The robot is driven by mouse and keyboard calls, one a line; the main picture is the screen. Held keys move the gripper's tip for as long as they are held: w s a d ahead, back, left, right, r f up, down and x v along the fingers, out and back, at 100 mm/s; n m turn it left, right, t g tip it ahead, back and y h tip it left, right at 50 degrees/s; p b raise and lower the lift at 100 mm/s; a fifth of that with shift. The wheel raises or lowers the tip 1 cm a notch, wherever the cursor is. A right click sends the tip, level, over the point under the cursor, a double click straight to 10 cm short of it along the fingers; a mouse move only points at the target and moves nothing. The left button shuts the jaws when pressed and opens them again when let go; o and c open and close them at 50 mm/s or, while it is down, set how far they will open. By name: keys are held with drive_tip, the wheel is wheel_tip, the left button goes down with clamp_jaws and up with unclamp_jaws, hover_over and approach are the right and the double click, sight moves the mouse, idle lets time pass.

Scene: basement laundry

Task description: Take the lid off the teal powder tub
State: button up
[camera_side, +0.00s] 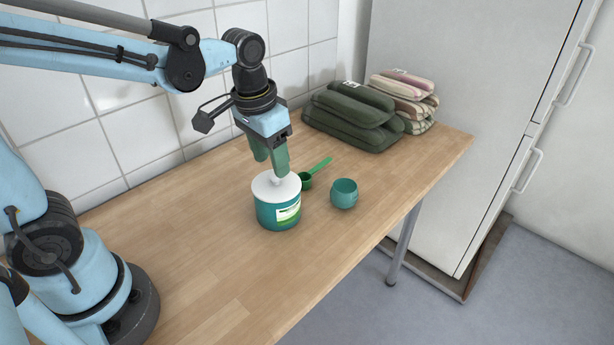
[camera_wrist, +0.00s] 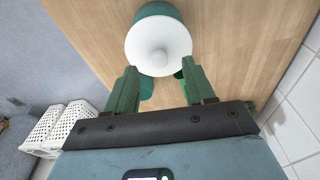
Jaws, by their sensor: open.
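The teal powder tub (camera_side: 277,214) stands upright on the wooden counter, with its white lid (camera_side: 268,188) on top. My gripper (camera_side: 271,168) is open, with green fingers pointing down just above the lid.
A green scoop (camera_side: 313,176) lies behind the tub, and a small teal cup (camera_side: 344,194) stands to its right. Folded dark green towels (camera_side: 350,118) and striped ones (camera_side: 405,95) are stacked at the back. White baskets (camera_wrist: 62,128) show in the wrist view. The counter's front is clear.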

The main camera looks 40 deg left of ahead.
sight(276, 181)
drive_tip(key=shift+w+d+f, duration=0.1)
drive_tip(key=shift+w+f, duration=0.05)
drive_tip(key=shift+f, duration=0.7)
drive_tip(key=shift+w+f, duration=0.1)
drive_tip(key=shift+f, duration=0.7)
clamp_jaws()
drive_tip(key=shift+r, duration=0.15)
